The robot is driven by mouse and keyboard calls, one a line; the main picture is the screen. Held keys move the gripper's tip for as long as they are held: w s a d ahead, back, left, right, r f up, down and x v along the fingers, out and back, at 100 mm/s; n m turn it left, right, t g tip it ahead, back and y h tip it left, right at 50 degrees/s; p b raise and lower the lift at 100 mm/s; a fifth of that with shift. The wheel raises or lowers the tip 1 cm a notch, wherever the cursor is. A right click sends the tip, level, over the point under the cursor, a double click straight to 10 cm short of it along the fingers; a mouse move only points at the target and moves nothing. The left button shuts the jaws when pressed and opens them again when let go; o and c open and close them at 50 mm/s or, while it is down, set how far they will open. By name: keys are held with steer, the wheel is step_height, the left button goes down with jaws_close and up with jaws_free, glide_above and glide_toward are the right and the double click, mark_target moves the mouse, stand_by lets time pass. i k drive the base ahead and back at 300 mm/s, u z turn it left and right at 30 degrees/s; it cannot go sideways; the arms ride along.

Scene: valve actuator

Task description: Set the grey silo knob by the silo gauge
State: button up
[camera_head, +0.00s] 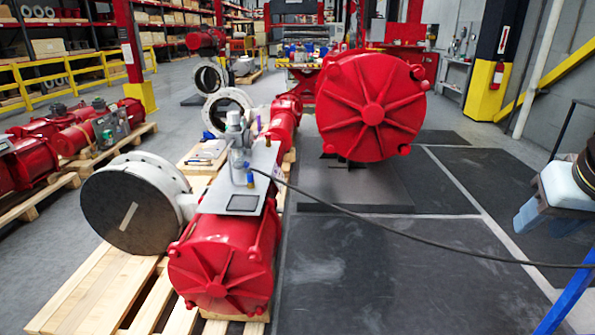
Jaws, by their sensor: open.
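I cannot make out a grey silo knob or a silo gauge for certain in the head camera view. A small grey fitting (236,130) stands upright on a grey plate (243,192) on top of a red valve actuator (222,262). It is too small to tell whether it has a knob or a dial. A small blue fitting (250,177) sits beside it, and a dark hose (400,238) runs from there to the right. My gripper is not in view.
The actuator and a round valve disc (130,213) rest on a wooden pallet (92,292). A large red cylinder (372,112) stands behind. A pale block with a black top (568,190) and a blue bar (568,300) are at right. Dark floor mats (375,285) are clear.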

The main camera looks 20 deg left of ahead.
mark_target(233, 117)
steer(key=i, duration=2.65)
steer(key=u, duration=1.9)
steer(key=i, duration=0.55)
steer(key=z, duration=0.1)
steer(key=k, duration=0.5)
steer(key=u, duration=0.15)
